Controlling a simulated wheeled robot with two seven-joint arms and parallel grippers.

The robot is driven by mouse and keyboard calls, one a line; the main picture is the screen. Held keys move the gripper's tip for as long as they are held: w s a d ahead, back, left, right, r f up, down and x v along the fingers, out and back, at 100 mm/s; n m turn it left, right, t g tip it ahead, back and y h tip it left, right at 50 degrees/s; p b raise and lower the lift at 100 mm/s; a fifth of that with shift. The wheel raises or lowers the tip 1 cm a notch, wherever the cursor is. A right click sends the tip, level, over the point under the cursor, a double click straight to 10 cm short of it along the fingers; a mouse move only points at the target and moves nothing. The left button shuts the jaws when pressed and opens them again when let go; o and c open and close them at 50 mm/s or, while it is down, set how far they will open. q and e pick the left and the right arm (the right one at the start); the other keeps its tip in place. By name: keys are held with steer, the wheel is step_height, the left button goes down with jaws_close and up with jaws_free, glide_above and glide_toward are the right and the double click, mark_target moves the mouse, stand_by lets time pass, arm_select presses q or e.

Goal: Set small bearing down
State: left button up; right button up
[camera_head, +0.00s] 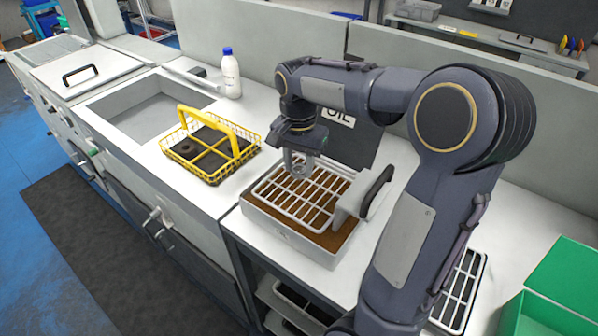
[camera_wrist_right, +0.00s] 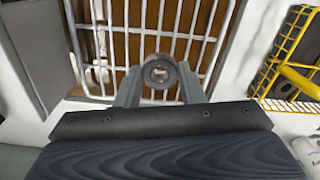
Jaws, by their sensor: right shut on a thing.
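My right gripper (camera_head: 296,163) is shut on the small bearing (camera_wrist_right: 160,72), a grey metal ring that shows between the fingertips in the right wrist view. In the head view the gripper points down over the back left part of a white wire rack (camera_head: 287,207). The rack sits in a white tray (camera_head: 262,226) with brown liquid or a brown bottom. The bearing is above the rack; I cannot tell whether it touches the bars. My left gripper is not in view.
A yellow wire basket (camera_head: 171,151) with compartments stands left of the tray and holds a dark ring-shaped part (camera_head: 186,147). A white bottle with a blue cap (camera_head: 231,76) stands behind. A black-handled block (camera_head: 375,192) is at the tray's right edge. A green bin (camera_head: 565,275) is far right.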

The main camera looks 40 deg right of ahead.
mark_target(299, 169)
steer(key=shift+f, duration=1.6)
steer(key=shift+f, duration=0.15)
steer(key=o, duration=1)
